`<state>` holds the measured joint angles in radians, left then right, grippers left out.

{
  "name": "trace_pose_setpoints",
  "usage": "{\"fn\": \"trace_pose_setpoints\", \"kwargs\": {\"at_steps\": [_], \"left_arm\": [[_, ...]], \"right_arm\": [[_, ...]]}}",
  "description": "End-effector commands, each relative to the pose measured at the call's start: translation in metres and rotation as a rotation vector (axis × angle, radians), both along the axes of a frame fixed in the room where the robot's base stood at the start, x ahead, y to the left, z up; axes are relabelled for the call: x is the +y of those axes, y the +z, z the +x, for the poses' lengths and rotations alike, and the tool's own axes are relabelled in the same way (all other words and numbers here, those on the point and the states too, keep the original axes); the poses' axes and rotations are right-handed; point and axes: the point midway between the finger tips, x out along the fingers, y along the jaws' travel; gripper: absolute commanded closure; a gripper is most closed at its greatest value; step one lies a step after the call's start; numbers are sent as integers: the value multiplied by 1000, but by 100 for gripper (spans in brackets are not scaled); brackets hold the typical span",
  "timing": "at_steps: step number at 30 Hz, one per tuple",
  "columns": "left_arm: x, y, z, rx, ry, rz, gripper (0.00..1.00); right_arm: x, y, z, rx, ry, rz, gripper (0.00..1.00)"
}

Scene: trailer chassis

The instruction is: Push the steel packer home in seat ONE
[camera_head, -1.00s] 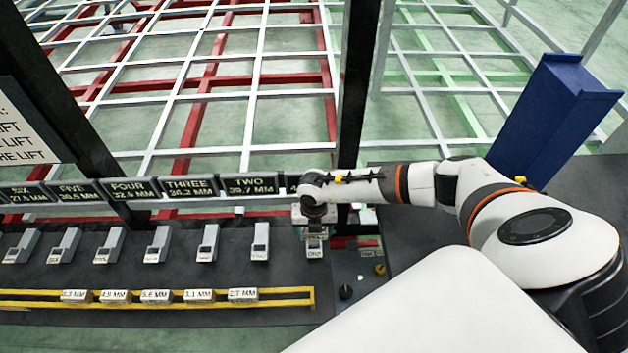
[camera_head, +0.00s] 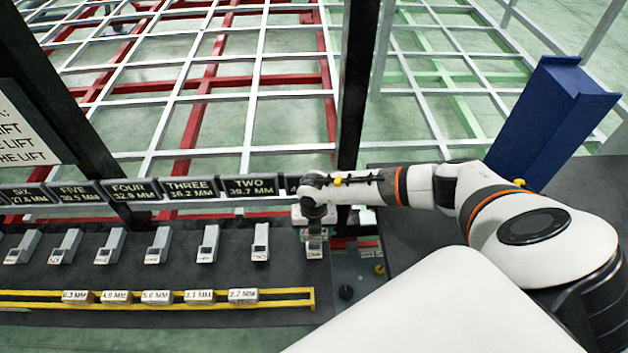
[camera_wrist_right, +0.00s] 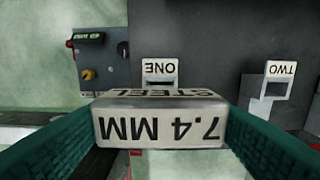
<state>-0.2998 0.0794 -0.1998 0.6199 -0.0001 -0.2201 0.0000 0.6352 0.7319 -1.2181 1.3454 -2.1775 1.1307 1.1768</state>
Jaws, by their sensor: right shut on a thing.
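My right gripper (camera_head: 314,216) is over the seat ONE end of the dark bench, mostly hidden by its own wrist. In the right wrist view its green finger pads (camera_wrist_right: 160,128) are shut on the steel packer (camera_wrist_right: 160,118), a pale block marked STEEL and 7.4 MM, upside down there. Seat ONE's grey labelled block (camera_wrist_right: 159,72) shows just beyond the packer; it also shows in the head view (camera_head: 314,250), below the gripper. Whether the packer touches the seat, and how deep it sits, I cannot tell. My left gripper is not in view.
Seat TWO (camera_wrist_right: 275,80) and several more seats line the bench. Several packers, one marked 2.7 MM (camera_head: 243,296), lie along a yellow-edged rack (camera_head: 312,300). A dark post (camera_head: 357,90) stands behind my right wrist. A control box with knobs (camera_wrist_right: 100,52) is beside seat ONE.

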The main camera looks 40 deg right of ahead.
Motion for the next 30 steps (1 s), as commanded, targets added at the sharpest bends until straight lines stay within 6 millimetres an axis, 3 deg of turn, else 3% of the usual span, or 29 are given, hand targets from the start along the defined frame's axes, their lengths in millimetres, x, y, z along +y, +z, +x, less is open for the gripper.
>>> {"fn": "trace_pose_setpoints", "kwargs": {"at_steps": [30], "left_arm": [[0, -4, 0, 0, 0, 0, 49]], "right_arm": [[0, -7, 0, -1, 0, 0, 64]]}}
